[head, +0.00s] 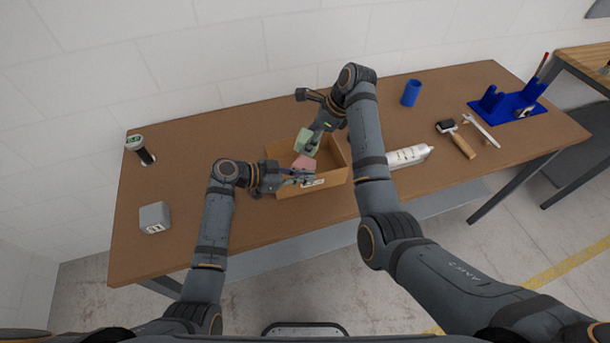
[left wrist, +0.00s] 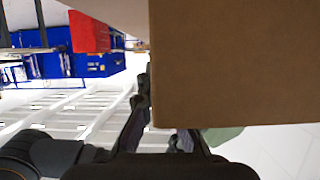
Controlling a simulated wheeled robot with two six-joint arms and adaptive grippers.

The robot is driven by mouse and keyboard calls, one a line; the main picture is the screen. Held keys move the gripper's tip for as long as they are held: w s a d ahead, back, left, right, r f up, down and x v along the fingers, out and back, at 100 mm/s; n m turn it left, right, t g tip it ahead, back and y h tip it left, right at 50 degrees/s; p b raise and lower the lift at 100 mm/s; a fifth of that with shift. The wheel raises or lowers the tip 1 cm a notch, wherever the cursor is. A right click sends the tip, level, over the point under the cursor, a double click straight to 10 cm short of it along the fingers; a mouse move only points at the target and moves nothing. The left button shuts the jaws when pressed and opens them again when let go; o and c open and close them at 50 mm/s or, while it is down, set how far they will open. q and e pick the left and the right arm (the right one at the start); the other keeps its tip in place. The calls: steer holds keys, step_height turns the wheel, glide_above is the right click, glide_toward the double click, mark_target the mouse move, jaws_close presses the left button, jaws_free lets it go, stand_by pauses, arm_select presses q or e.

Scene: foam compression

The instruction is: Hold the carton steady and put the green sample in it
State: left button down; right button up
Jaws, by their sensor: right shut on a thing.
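The open brown carton (head: 325,179) stands on the table in the head view. My right gripper (head: 307,142) is shut on the green sample (head: 305,141) and holds it over the carton's opening. My left gripper (head: 300,179) is at the carton's front left side, by the front wall. The carton wall (left wrist: 235,65) fills much of the left wrist view and hides part of the left fingers, so their grip is unclear. A pink block (head: 303,162) shows at the carton's opening, partly hidden by the left gripper. A green patch shows below the carton wall in the left wrist view (left wrist: 222,135).
A grey cube (head: 154,217) and a green-topped dark cylinder (head: 140,150) stand on the left of the table (head: 180,185). A white bottle (head: 408,156), roller (head: 456,138), blue cup (head: 411,93) and blue tool holder (head: 510,105) are on the right.

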steer(key=shift+f, duration=3)
steer(key=o, duration=0.9)
steer(key=shift+r, duration=0.1)
steer(key=v, duration=1.2)
arm_select(q)
steer(key=c, duration=1.4)
jaws_free()
steer(key=shift+c, duration=0.2)
